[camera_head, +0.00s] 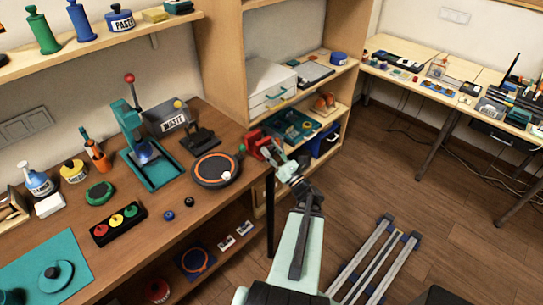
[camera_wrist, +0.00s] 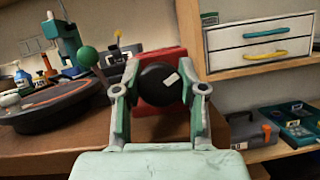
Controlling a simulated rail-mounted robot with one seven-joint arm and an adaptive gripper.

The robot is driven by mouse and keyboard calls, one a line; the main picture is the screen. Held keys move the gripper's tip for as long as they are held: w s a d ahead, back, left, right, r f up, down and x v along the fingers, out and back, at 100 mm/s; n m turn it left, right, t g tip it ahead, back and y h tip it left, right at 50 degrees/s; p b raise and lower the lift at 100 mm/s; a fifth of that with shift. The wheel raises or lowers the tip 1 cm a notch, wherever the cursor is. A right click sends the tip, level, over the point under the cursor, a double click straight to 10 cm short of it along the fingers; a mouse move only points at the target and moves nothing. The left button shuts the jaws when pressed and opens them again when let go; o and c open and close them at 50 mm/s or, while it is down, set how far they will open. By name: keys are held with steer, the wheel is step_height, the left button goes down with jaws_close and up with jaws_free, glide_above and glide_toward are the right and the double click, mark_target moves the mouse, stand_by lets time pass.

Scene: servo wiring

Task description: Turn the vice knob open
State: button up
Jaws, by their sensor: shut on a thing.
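The red vice (camera_head: 257,142) is fixed at the right end of the wooden bench, and its red body (camera_wrist: 140,68) also shows in the wrist view. Its round black knob (camera_wrist: 160,89) with a small pale mark faces the wrist camera. My gripper (camera_wrist: 160,92) has one finger on each side of the knob and is shut on it. In the head view my gripper (camera_head: 281,157) reaches the vice from the right, and the knob is mostly hidden there.
A round turntable with an orange ring (camera_head: 216,170) lies on the bench left of the vice. A green press (camera_head: 139,150) stands behind. Shelves with a drawer unit (camera_head: 271,88) and a blue box (camera_head: 325,140) stand close behind my gripper. The floor to the right is mostly open.

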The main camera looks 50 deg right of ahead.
steer(key=n+y+b, duration=0.1)
steer(key=n+b, duration=0.1)
steer(key=n+y+b, duration=0.1)
steer(key=n+b, duration=0.1)
steer(key=n+y+b, duration=0.1)
steer(key=b, duration=0.1)
steer(key=shift+f+n+t, duration=0.25)
steer(key=shift+n+t, duration=0.05)
steer(key=shift+n, duration=0.1)
steer(key=n+y+b, duration=0.2)
steer(key=n+b, duration=0.1)
steer(key=n, duration=0.1)
steer(key=shift+r, duration=0.2)
steer(key=shift+r, duration=0.1)
steer(key=o, duration=1.2)
steer(key=shift+c, duration=0.2)
